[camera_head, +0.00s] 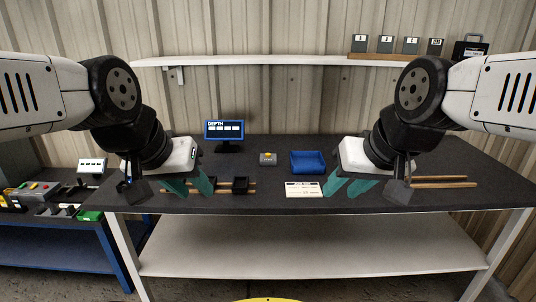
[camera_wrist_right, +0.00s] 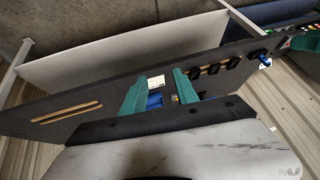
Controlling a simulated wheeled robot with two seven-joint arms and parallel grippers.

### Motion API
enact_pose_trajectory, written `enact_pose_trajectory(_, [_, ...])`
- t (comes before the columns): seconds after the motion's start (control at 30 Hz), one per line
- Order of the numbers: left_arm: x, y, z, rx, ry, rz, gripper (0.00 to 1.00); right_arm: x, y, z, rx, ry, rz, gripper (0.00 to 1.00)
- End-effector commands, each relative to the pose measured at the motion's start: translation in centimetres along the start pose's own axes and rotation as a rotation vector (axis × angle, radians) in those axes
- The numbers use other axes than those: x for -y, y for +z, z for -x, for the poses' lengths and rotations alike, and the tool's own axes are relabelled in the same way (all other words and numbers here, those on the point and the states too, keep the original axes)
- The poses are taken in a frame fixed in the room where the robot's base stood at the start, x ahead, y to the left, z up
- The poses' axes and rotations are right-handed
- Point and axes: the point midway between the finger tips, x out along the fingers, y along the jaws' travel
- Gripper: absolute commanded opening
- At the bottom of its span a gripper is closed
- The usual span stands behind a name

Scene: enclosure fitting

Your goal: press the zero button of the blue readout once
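The blue readout (camera_head: 224,130), a screen headed DEPTH on a dark stand, stands at the back left of the dark table. A small grey box with a yellow top (camera_head: 268,158) sits to its right; I cannot read any label on it. My left gripper (camera_head: 190,186) is open and empty over the table's front left, in front of the readout. My right gripper (camera_head: 349,187) is open and empty over the front, right of the box. In the right wrist view its teal fingers (camera_wrist_right: 160,85) are apart with nothing gripped.
A blue tray (camera_head: 308,162) lies right of the grey box, and a white card (camera_head: 303,189) lies in front of it. Dark blocks (camera_head: 241,185) sit on wooden rails at the left. More rails (camera_head: 445,182) lie at the right. A shelf (camera_head: 290,60) runs along the wall.

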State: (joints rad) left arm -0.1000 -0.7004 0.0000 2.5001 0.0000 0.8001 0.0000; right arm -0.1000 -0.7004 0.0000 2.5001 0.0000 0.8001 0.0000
Motion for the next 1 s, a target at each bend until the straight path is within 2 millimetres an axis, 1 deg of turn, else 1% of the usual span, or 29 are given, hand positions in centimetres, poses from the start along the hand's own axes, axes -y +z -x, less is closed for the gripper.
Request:
enact_pose_trajectory(0.03, [0.00,0.00,0.00,0.000,0.000,0.000,0.36,0.00,0.00,-0.01,0.000,0.000,0.000,0.27])
enact_pose_trajectory(0.17, [0.00,0.00,-0.01,0.000,0.000,0.000,0.36,0.00,0.00,-0.01,0.000,0.000,0.000,0.01])
enact_pose_trajectory(0.2, [0.00,0.00,-0.01,0.000,0.000,0.000,0.36,0.00,0.00,-0.01,0.000,0.000,0.000,0.00])
enact_pose_trajectory(1.0, [0.00,0.00,-0.01,0.000,0.000,0.000,0.36,0.00,0.00,-0.01,0.000,0.000,0.000,0.00])
